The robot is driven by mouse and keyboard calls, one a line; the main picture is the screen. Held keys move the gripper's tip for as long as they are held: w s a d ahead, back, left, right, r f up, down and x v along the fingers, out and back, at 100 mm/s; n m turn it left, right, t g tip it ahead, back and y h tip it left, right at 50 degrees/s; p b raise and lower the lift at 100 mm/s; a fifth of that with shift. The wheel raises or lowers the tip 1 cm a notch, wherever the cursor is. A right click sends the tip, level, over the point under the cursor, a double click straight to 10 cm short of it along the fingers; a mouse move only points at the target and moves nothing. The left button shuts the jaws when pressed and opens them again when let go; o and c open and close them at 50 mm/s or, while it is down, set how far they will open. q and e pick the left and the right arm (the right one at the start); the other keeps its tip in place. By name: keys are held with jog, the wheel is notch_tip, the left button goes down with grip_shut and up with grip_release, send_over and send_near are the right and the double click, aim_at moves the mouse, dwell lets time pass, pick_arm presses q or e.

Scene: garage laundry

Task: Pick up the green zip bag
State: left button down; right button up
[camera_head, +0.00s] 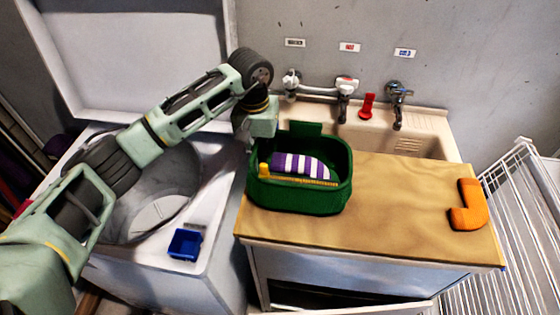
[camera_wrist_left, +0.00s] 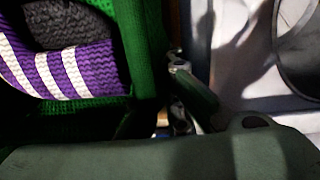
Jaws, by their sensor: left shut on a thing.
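The green zip bag (camera_head: 300,196) is open-topped and upright at the left end of the wooden counter. A purple and white striped item (camera_head: 300,165) and a yellow item (camera_head: 295,181) lie inside it. My left gripper (camera_head: 249,143) is at the bag's left side, shut on its wall. Its fingertips are mostly hidden in the head view. In the left wrist view, the bag's green wall (camera_wrist_left: 146,50) stands beside a finger of the gripper, with the striped item (camera_wrist_left: 60,72) to the left. My right gripper is not in view.
The wooden counter (camera_head: 400,215) holds an orange angled piece (camera_head: 467,205) at its right. A sink (camera_head: 430,145) with taps is behind. The open washer with a blue tray (camera_head: 185,244) is at left, and a white wire rack (camera_head: 515,225) stands at right. The counter's middle is clear.

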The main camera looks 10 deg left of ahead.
aim_at(282, 143)
pick_arm(q)
jog(key=shift+r, duration=0.15)
jog(key=shift+r+b, duration=0.35)
jog(key=shift+r, duration=0.25)
notch_tip(282, 143, up, 3)
jog(key=shift+d+f+b, duration=0.1)
jog(key=shift+f+b, duration=0.1)
jog(key=shift+b, duration=0.35)
jog(key=s+d+r+b, duration=0.1)
jog(key=d+r, duration=0.1)
jog(key=d, duration=0.1)
jog(key=s+d+r+b, duration=0.1)
jog(key=d+r, duration=0.1)
jog(key=d, duration=0.1)
jog(key=s+d+r+b, duration=0.1)
jog(key=s+d+r, duration=0.1)
jog(key=d, duration=0.2)
jog(key=shift+r, duration=0.15)
jog(key=shift+s+d+r, duration=0.15)
jog(key=shift+d+r, duration=0.15)
jog(key=shift+d, duration=0.05)
